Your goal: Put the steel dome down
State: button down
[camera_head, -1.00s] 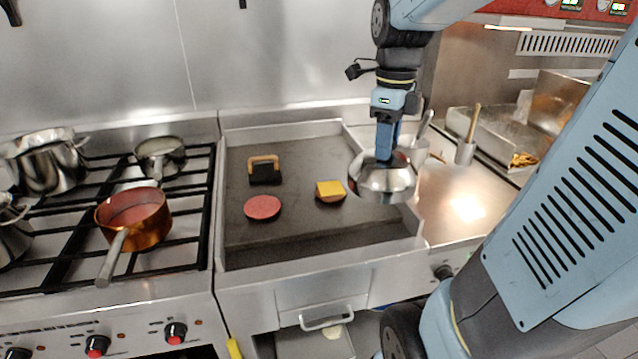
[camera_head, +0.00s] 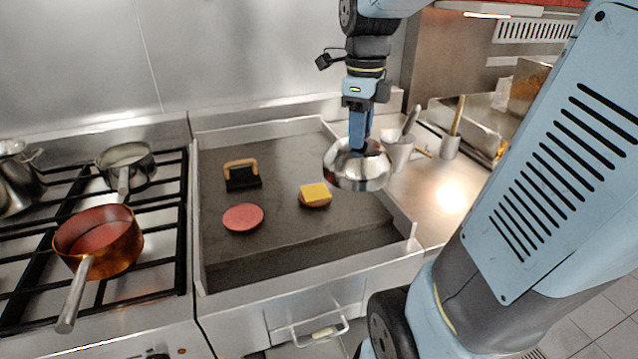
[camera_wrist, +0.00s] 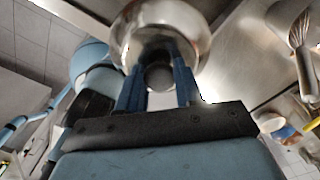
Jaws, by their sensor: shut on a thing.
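The steel dome (camera_head: 352,171) is a shiny bowl-shaped cover, held above the right part of the dark griddle plate. My gripper (camera_head: 359,146) points down and is shut on the top of the dome. In the wrist view the dome (camera_wrist: 193,22) lies beyond my gripper (camera_wrist: 158,78), whose blue fingers close around its round knob. On the griddle (camera_head: 270,245), left of the dome, lies a patty with yellow cheese (camera_head: 315,194). A bare pink patty (camera_head: 243,217) lies further left. The dome's underside is hidden.
A press with a wooden handle (camera_head: 241,175) stands at the griddle's back left. A copper saucepan (camera_head: 98,242) and other pots stand on the left stove. To the right, the steel counter (camera_head: 435,200) has white containers with utensils (camera_head: 398,153). The griddle's front is clear.

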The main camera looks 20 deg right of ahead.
jog(key=shift+w+a+f, duration=0.85)
jog(key=shift+w+f, duration=1.2)
jog(key=shift+f, duration=0.05)
jog(key=shift+w+a+f, duration=0.8)
jog(key=shift+w+f, duration=1.2)
jog(key=shift+f, duration=0.15)
jog(key=shift+w+a+f, duration=0.85)
jog(key=shift+w+f, duration=1.2)
jog(key=shift+f, duration=0.05)
jog(key=shift+f, duration=0.65)
jog(key=c, duration=0.8)
grip_release()
jog(key=shift+o, duration=0.2)
